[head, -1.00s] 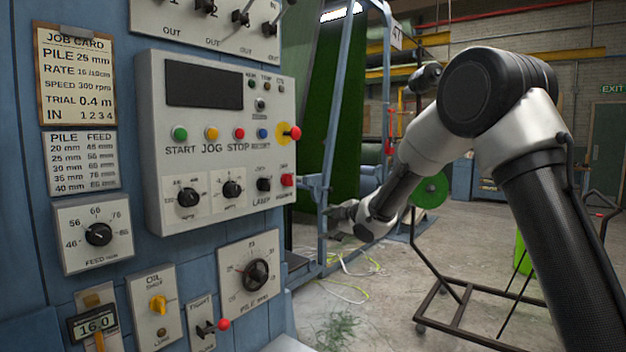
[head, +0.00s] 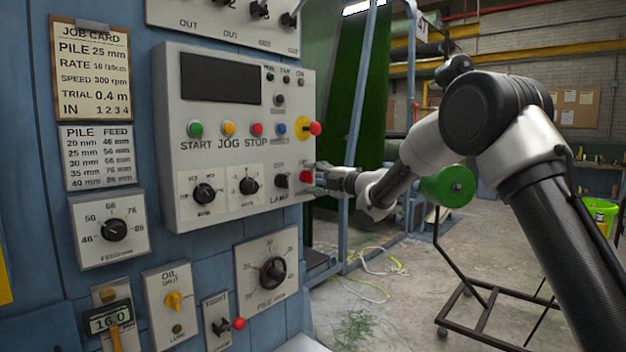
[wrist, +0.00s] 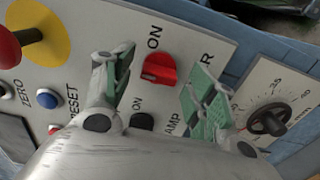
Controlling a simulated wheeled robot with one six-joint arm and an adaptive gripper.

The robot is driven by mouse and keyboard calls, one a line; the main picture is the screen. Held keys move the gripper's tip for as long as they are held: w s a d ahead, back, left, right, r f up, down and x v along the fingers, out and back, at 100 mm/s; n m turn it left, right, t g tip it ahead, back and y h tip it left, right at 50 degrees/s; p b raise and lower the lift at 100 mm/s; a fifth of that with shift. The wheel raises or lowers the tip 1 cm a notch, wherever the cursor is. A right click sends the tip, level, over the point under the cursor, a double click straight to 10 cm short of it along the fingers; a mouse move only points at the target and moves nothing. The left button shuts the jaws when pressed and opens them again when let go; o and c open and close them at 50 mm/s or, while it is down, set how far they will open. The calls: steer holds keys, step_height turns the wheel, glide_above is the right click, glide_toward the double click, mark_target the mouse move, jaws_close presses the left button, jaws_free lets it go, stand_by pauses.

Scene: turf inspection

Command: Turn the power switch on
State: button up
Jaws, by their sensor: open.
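My gripper (head: 330,180) is at the panel's right edge, close in front of the knob. In the wrist view my gripper (wrist: 163,80) is open, its green-padded fingers on either side of the knob, with no clear contact.
The black lamp switch (wrist: 142,121) sits close beside the power switch. A red mushroom button on a yellow disc (head: 316,128) sticks out above. A pile dial (head: 272,272) is on a plate below.

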steer(key=shift+w+a, duration=0.2)
steer(key=shift+a, duration=0.15)
steer(key=c, duration=1)
